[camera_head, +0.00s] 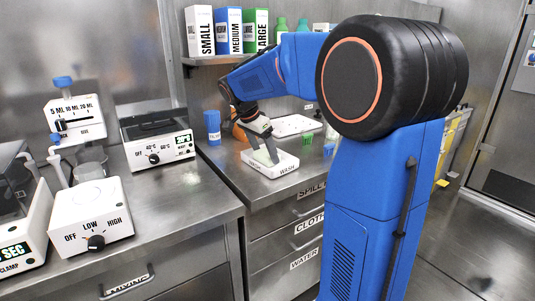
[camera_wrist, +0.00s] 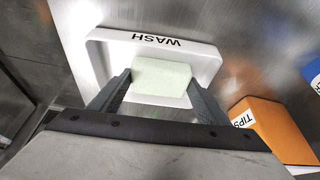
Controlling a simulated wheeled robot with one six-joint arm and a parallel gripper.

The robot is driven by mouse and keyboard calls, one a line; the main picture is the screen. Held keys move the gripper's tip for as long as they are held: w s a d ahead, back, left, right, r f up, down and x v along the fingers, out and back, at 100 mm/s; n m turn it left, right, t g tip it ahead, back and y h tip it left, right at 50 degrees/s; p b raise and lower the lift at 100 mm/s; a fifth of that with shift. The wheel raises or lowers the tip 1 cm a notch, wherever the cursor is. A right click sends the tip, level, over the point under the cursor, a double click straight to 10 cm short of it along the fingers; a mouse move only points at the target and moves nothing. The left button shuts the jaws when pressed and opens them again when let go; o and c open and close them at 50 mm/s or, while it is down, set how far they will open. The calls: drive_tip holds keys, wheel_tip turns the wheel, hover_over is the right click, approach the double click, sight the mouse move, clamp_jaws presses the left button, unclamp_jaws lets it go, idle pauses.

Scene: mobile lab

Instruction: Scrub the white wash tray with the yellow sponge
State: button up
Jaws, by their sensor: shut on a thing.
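The white wash tray (camera_head: 284,168) sits on the metal counter, its WASH label facing front. In the wrist view the tray (camera_wrist: 207,66) lies under my gripper, with its rim and label along the top. My gripper (camera_head: 265,152) points down into the tray. In the wrist view my gripper (camera_wrist: 161,84) is shut on the sponge (camera_wrist: 163,75), a pale yellow-green block, with one finger on each side. The sponge is over or in the tray; whether it touches the tray floor is hard to tell. My fingers hide part of the tray.
An orange TIPS box (camera_wrist: 262,122) lies close to the tray's right in the wrist view. A blue cup (camera_head: 212,127) stands behind the tray at left. Small green (camera_head: 307,139) and blue (camera_head: 329,150) items are to its right. A heater (camera_head: 157,143) stands farther left.

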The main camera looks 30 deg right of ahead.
drive_tip(key=shift+w, duration=0.2)
drive_tip(key=shift+s, duration=0.1)
drive_tip(key=shift+s+d+r, duration=0.1)
drive_tip(key=shift+s, duration=0.75)
drive_tip(key=shift+s+d+r, duration=0.1)
drive_tip(key=shift+s, duration=0.75)
drive_tip(key=shift+r, duration=3.95)
